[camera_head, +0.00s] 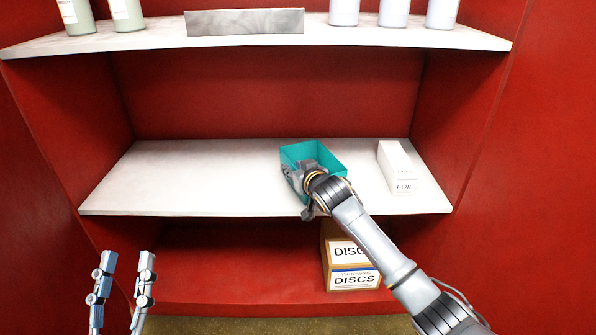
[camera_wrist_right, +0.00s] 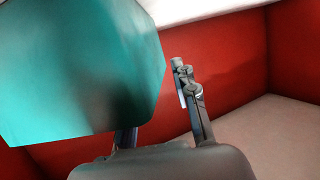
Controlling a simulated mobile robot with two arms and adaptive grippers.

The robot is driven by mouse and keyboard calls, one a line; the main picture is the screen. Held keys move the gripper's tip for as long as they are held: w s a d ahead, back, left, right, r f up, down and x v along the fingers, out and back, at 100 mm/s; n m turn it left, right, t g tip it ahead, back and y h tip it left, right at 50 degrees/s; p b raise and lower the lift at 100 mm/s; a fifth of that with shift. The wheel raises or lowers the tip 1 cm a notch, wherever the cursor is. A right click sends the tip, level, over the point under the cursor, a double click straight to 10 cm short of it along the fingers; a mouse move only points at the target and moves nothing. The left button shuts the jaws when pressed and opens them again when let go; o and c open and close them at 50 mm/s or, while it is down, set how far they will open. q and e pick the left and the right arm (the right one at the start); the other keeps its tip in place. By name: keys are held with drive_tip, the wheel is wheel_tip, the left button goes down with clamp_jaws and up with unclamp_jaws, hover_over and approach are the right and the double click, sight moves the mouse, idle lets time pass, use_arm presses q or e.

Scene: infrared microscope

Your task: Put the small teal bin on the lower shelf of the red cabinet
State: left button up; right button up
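The small teal bin (camera_head: 325,154) is at the lower white shelf (camera_head: 200,180) of the red cabinet (camera_head: 270,95), right of the shelf's middle. I cannot tell whether its base fully rests there. My right gripper (camera_head: 298,176) is at the bin's near left side. In the right wrist view the bin (camera_wrist_right: 85,70) fills the left and hides one finger. The other finger stands clear of the bin with a gap, so the right gripper looks open. My left gripper (camera_head: 126,260) is open and empty, low at the left.
A white box marked FOIL (camera_head: 397,168) stands on the same shelf, right of the bin. The shelf's left half is clear. Boxes marked DISCS (camera_head: 352,270) stand below on the cabinet floor. The upper shelf (camera_head: 150,37) holds several bottles and a grey metal plate (camera_head: 245,22).

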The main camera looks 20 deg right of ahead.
drive_tip(key=shift+s+r, duration=0.15)
drive_tip(key=shift+s, duration=0.05)
drive_tip(key=p+v, duration=0.2)
drive_tip(key=v, duration=0.4)
drive_tip(key=shift+r, duration=0.1)
use_arm(q)
wheel_tip(320, 180, down, 16)
drive_tip(key=a+g+y+p, duration=0.1)
drive_tip(key=a+g+y, duration=0.1)
drive_tip(key=g, duration=0.8)
drive_tip(key=shift+s+a+n+y+p, duration=0.3)
drive_tip(key=shift+s+y+p, duration=0.1)
drive_tip(key=shift+y, duration=0.3)
use_arm(e)
drive_tip(key=s+a+f, duration=0.1)
drive_tip(key=s+a, duration=0.1)
drive_tip(key=s, duration=0.8)
drive_tip(key=s+a+f+n+g, duration=0.1)
drive_tip(key=s+a+f, duration=0.1)
drive_tip(key=s, duration=0.7)
drive_tip(key=s+a+f+y, duration=0.1)
drive_tip(key=s+f, duration=0.1)
drive_tip(key=s, duration=0.8)
drive_tip(key=shift+s+a+f+g, duration=0.2)
drive_tip(key=shift+s+a+g, duration=0.1)
drive_tip(key=shift+s+a, duration=0.1)
use_arm(q)
drive_tip(key=shift+r, duration=0.15)
